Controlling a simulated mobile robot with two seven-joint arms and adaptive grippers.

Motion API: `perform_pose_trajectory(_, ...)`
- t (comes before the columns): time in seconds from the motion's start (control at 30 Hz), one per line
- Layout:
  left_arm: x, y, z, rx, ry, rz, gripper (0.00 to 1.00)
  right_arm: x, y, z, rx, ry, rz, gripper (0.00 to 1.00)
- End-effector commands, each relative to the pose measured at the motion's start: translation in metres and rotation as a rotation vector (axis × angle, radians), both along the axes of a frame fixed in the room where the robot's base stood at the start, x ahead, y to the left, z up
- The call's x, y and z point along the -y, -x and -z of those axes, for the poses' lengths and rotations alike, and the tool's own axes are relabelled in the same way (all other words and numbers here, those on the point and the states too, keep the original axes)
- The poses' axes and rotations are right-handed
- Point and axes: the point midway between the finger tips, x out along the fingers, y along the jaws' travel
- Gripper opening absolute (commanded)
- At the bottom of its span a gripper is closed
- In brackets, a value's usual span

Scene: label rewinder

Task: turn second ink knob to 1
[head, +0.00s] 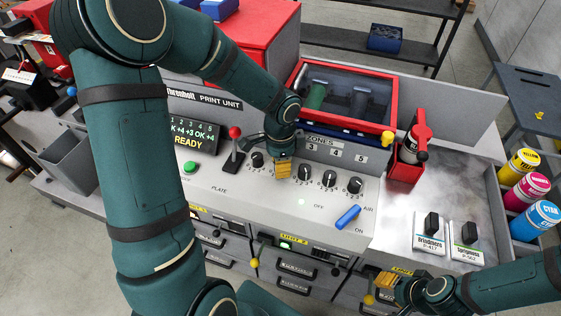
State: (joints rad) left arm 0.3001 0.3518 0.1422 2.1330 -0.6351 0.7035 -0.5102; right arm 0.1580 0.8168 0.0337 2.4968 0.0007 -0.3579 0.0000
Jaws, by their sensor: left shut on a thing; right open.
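The print unit's sloped grey panel (235,190) carries a row of black ink knobs under the zones labels. The first knob (257,159) shows left of my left gripper; the third (304,172), fourth (329,178) and fifth (354,185) show to its right. My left gripper (283,169) points down, shut at the second knob's place in the row. Its yellow fingers hide that knob, so its pointer and setting cannot be read. My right gripper (384,287) is open and appears empty, low in front of the unit's right drawers.
A red-knobbed lever (235,133) and green button (190,168) are left of the knobs; a blue switch handle (347,217) is at right.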

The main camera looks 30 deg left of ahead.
Motion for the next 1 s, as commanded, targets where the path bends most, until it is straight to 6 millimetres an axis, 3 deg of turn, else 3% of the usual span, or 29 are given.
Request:
perform_pose_trajectory(0.53,0.0003,-0.0004,-0.0001,0.002,0.001,0.036,0.0,0.0,0.0,-0.0013,0.0,0.0,0.0,0.47)
perform_pose_trajectory(0.57,0.0004,-0.0005,-0.0001,0.002,0.001,0.036,0.35,0.0,0.0,-0.0013,0.0,0.0,0.0,0.47)
perform_pose_trajectory(0.63,0.0003,-0.0004,-0.0001,0.001,0.0,0.036,0.6,0.0,0.0,-0.0013,0.0,0.0,0.0,0.47)
perform_pose_trajectory(0.67,0.0003,-0.0004,-0.0001,0.001,0.0,0.036,0.64,0.0,0.0,-0.0013,0.0,0.0,0.0,0.47)
perform_pose_trajectory(1.0,0.0001,-0.0004,-0.0021,0.001,0.0,0.035,0.64,0.0,0.0,-0.0013,0.0,0.0,0.0,0.47)
